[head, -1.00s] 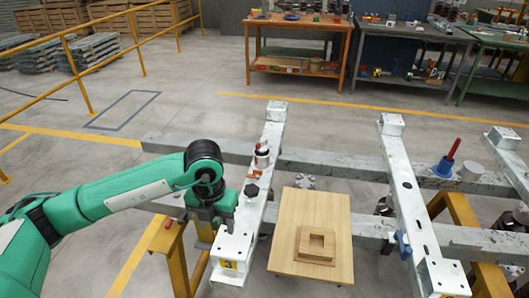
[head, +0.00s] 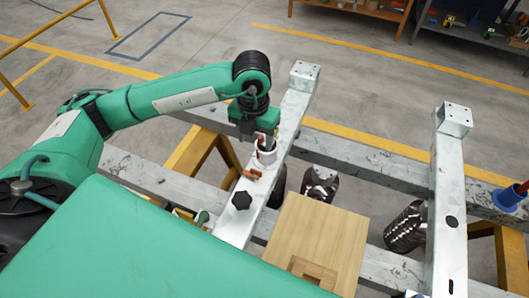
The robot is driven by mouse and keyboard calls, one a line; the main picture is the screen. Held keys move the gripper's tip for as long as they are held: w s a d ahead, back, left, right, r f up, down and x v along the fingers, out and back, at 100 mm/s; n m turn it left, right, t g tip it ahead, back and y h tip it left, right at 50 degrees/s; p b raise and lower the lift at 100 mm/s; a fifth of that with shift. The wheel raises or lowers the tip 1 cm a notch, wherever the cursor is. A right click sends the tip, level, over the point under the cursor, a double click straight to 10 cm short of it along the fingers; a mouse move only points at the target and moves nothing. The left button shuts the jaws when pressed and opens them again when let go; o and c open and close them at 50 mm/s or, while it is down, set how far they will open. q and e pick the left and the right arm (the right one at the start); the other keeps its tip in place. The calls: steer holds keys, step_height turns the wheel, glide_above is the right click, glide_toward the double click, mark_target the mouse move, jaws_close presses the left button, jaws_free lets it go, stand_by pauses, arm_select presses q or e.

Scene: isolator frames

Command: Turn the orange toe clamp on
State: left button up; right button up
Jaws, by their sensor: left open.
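A small orange-brown piece (head: 250,174), which looks like the toe clamp, sits on the left white beam (head: 293,105). An orange-brown bar shows just left of it at the beam's edge; I cannot tell whether the two are joined. My left gripper (head: 266,142) points down over the same beam, beyond the piece and apart from it. It is open, right at a white cup (head: 268,157) with slim items in it. The gripper partly hides the cup, and I cannot tell whether they touch. My right gripper is not in view.
A wooden board (head: 318,232) with a square wooden block (head: 312,271) lies right of the beam. Black cylindrical parts (head: 406,226) are beside the frame. A blue clamp (head: 509,197) with a red handle is at far right.

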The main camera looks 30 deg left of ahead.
arm_select(q)
steer(key=p, duration=0.1)
glide_above(256, 170)
step_height(256, 170, down, 7)
steer(key=shift+r, duration=0.15)
step_height(256, 170, down, 7)
steer(key=shift+r+p, duration=0.1)
steer(key=shift+p, duration=0.55)
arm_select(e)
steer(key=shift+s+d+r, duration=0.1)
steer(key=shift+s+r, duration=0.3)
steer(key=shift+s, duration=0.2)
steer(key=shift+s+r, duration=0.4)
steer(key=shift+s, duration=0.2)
arm_select(q)
steer(key=c, duration=1)
